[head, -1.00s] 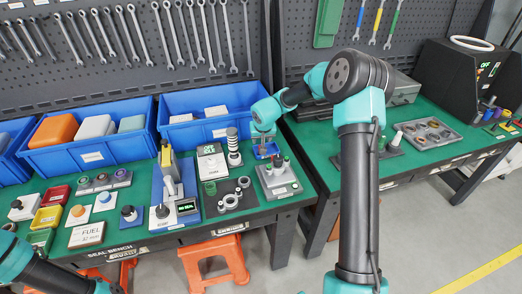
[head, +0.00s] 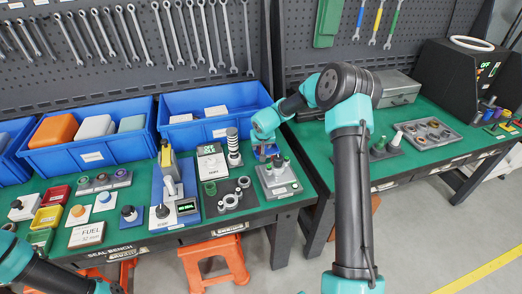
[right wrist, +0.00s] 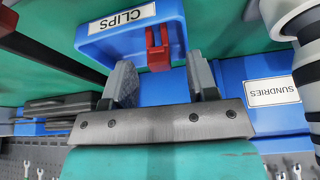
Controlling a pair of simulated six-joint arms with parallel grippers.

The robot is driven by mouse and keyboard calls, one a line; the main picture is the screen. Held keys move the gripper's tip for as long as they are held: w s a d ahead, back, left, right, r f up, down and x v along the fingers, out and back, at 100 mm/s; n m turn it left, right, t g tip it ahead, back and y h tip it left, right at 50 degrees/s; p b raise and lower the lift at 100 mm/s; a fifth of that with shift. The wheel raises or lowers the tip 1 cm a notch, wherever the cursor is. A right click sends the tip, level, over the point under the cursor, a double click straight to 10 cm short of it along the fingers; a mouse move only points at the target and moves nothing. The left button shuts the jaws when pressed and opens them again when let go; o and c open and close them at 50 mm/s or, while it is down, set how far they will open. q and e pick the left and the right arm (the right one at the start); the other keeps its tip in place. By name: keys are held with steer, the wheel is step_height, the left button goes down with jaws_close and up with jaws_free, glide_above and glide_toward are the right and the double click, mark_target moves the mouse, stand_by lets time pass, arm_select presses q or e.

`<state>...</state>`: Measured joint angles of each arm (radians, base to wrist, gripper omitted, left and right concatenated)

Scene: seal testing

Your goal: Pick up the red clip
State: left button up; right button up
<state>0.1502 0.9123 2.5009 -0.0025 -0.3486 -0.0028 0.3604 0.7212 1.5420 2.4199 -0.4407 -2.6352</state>
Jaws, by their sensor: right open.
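The red clip (right wrist: 157,48) stands at the edge of a small blue tray (right wrist: 110,45) labelled CLIPS in the right wrist view. My right gripper (right wrist: 163,78) is open, with its two grey fingers on either side of the clip's line and the clip just beyond the fingertips. No contact between fingers and clip shows. In the head view my right gripper (head: 264,148) is low over the small tray at the back of the green bench, and the clip is too small to make out there. My left gripper is out of view; only part of my left arm shows at lower left.
Large blue bins (head: 215,110) stand behind, one labelled SUNDRIES in the right wrist view (right wrist: 235,80). A grey block with green-topped pegs (head: 279,182) is just in front of the gripper. A striped column (head: 233,148) stands close at its left.

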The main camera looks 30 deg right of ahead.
steer(key=shift+c, duration=0.2)
steer(key=c, duration=0.9)
steer(key=shift+r, duration=0.1)
step_height(320, 180, up, 10)
steer(key=shift+f, duration=0.1)
stand_by(0.4)
